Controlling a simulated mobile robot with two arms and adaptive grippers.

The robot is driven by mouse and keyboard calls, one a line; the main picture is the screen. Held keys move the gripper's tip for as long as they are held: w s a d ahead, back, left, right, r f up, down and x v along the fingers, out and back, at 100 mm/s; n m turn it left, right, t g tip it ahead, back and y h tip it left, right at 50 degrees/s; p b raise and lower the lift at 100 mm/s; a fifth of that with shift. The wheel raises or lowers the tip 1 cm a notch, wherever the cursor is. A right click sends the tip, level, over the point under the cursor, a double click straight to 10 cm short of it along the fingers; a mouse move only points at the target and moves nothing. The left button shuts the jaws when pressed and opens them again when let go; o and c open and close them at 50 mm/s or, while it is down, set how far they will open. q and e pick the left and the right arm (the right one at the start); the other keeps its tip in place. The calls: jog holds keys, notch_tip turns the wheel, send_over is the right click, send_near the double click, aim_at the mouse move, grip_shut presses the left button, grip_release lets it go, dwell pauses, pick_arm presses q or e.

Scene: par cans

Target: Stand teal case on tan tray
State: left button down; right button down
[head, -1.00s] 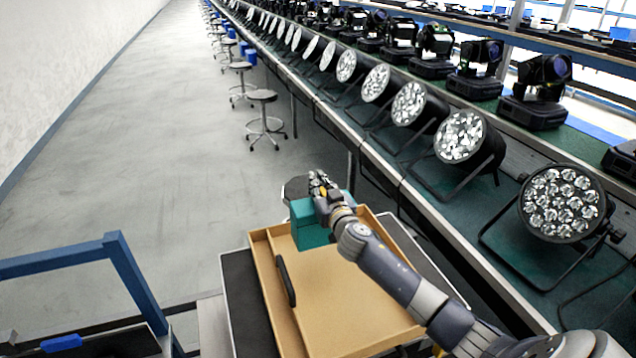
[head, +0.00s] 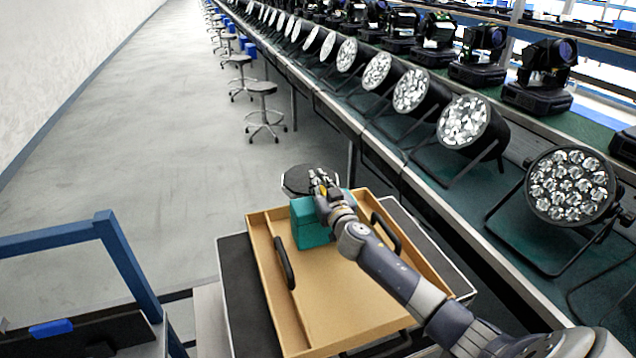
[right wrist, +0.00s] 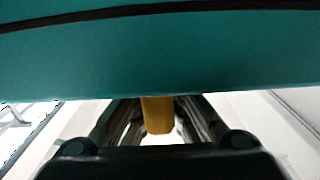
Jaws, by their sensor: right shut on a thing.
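The teal case (head: 311,226) is upright at the far left part of the tan tray (head: 355,300) in the head view. Its lower edge looks at or very near the tray floor; I cannot tell whether it touches. My right gripper (head: 322,186) is shut on the top of the case. In the right wrist view the case (right wrist: 160,62) fills the upper part, with a dark seam across it, and a yellow piece (right wrist: 157,115) shows between the fingers below it. My left gripper is not in view.
The tray has black handles (head: 284,263) and sits on a dark cart top (head: 238,300). A round stool (head: 298,181) stands just behind the case. A long bench with par cans (head: 570,186) runs along the right. A blue frame (head: 130,265) stands at left; the tray's middle is clear.

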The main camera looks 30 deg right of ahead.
jog(key=shift+f+b, duration=0.3)
jog(key=shift+b, duration=0.15)
jog(key=shift+r, duration=0.1)
jog(key=c, duration=1.5)
grip_release()
jog(key=shift+c, duration=0.2)
jog(key=v, duration=1.2)
